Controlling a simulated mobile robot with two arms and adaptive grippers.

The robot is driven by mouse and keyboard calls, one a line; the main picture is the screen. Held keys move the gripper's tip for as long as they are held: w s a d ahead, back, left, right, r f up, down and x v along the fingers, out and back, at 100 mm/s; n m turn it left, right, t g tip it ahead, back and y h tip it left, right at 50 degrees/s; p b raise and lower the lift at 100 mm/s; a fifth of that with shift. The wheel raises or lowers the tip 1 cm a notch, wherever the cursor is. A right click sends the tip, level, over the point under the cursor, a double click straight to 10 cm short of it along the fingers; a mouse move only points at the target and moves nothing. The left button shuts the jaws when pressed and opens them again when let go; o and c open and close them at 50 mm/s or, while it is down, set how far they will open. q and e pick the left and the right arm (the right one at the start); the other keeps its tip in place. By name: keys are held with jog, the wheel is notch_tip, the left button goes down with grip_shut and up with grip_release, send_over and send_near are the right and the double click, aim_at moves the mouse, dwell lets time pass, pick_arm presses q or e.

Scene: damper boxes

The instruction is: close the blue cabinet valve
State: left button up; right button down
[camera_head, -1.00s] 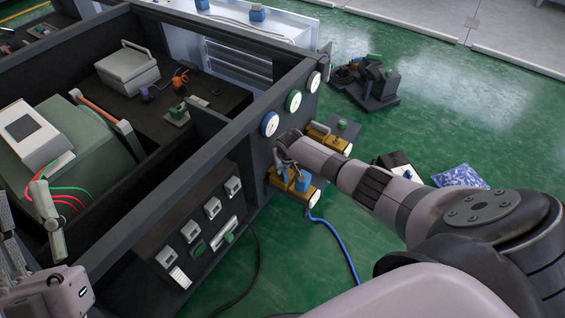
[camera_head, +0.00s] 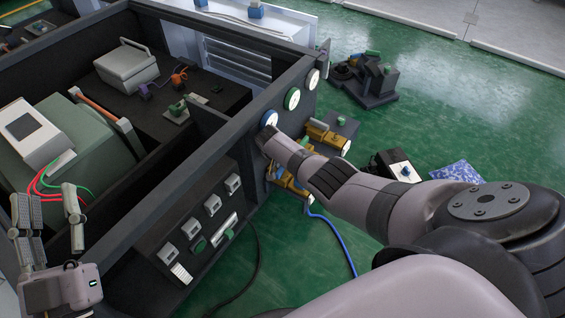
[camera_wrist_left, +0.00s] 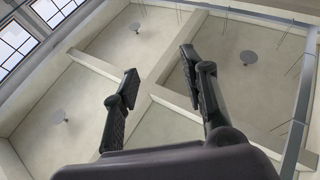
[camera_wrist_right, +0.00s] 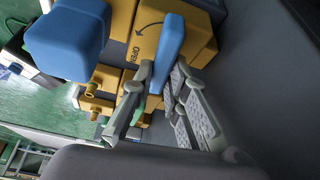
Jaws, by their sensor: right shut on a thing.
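The valve is a yellow block (camera_wrist_right: 201,42) marked "OPEN" with a curved arrow, seen close in the right wrist view. Its blue lever handle (camera_wrist_right: 170,48) stands between the fingers of my right gripper (camera_wrist_right: 163,80), which is shut on it. In the head view the valve's yellow body (camera_head: 297,189) shows on the cabinet's front panel, partly covered by my right arm, and the right fingers are hidden there. My left gripper (camera_head: 48,201) is raised, open and empty at the lower left; it also shows open in the left wrist view (camera_wrist_left: 157,85).
Round gauges (camera_head: 292,98) sit above the valves on the dark cabinet (camera_head: 190,152). A second yellow valve (camera_head: 326,138) is just behind. A blue hose (camera_head: 338,235) hangs to the floor. A larger blue block (camera_wrist_right: 65,45) is close beside my right gripper.

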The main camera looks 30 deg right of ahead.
pick_arm(q)
jog(key=shift+s+r+t+h+b, duration=0.15)
jog(key=shift+s+r+t, duration=0.4)
jog(key=shift+r, duration=0.25)
jog(key=shift+s+r+t+h+b, duration=0.15)
jog(key=shift+s+r+t, duration=0.2)
jog(key=shift+r+t, duration=0.35)
pick_arm(e)
jog(key=shift+m, duration=0.8)
jog(key=c, duration=1.6)
grip_release()
jog(key=shift+g, duration=0.3)
jog(key=shift+r, duration=0.1)
